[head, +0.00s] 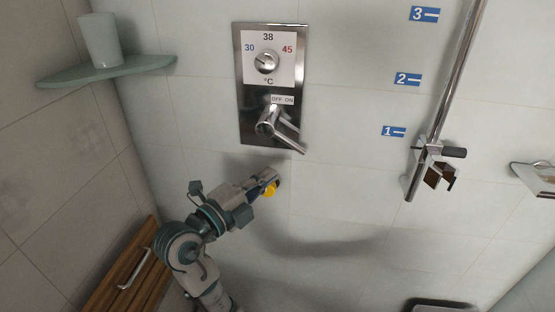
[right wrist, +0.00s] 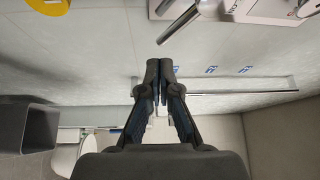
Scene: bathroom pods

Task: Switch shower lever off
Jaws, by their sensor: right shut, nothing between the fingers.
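The shower lever (head: 290,137) is a chrome bar on a round hub, low on the metal control panel (head: 246,122). It points down and to the right, below the OFF/ON label (head: 283,100). It also shows in the right wrist view (right wrist: 179,24), at the top. My right gripper (head: 270,177) is below the panel, lower left of the lever tip and apart from it. In the right wrist view its fingertips (right wrist: 160,66) meet with nothing between them. My left gripper is not in view.
A temperature knob (head: 266,62) sits above the lever. A green shelf (head: 120,69) with a white cup (head: 100,40) is at upper left. A shower rail (head: 455,75) with a holder stands right. A wooden seat (head: 110,280) is lower left. A yellow disc (head: 270,190) shows beside the gripper.

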